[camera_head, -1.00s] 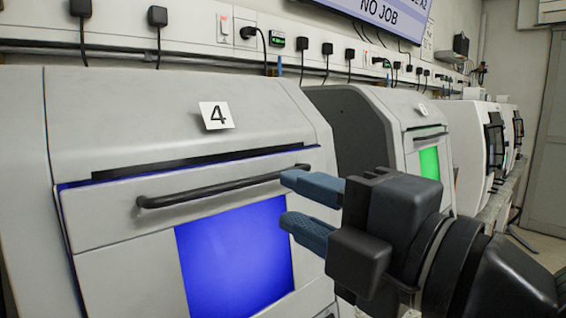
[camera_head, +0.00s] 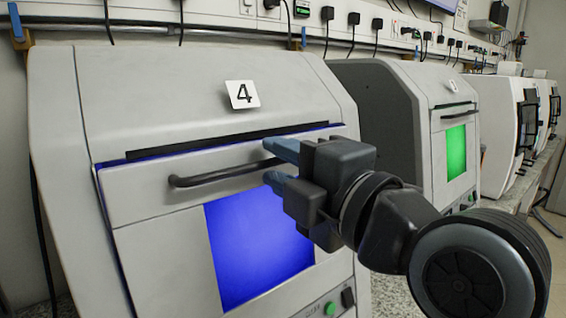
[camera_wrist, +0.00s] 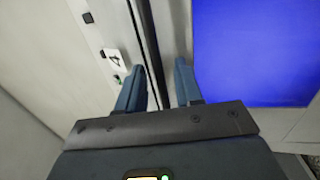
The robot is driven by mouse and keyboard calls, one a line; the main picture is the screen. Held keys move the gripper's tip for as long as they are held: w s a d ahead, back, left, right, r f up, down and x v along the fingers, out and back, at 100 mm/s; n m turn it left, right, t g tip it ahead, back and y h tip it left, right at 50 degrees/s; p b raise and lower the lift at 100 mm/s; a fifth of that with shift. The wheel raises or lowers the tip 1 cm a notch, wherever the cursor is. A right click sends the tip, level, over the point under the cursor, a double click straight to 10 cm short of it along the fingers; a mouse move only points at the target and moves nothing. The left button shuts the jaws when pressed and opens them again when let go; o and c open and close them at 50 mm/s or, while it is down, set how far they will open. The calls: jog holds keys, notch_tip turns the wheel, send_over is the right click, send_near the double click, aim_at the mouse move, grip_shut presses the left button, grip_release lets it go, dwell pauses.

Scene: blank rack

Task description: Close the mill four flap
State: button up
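Mill four (camera_head: 200,95) is the pale machine with the "4" label (camera_head: 242,94). Its front flap (camera_head: 150,207) has a blue window (camera_head: 258,245) and a dark bar handle (camera_head: 215,178). Blue light shows along the flap's upper and left edges, so it looks slightly ajar. My gripper (camera_head: 268,162) is open at the handle's right end, one finger above and one below it in the picture. Contact cannot be told.
A second mill (camera_head: 400,110) with a green window (camera_head: 456,152) stands close on the right, with more machines beyond. A socket rail (camera_head: 350,35) with hanging cables runs along the wall. A green button (camera_head: 330,308) sits low on mill four's front.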

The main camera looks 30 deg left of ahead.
grip_shut()
dwell(1.3)
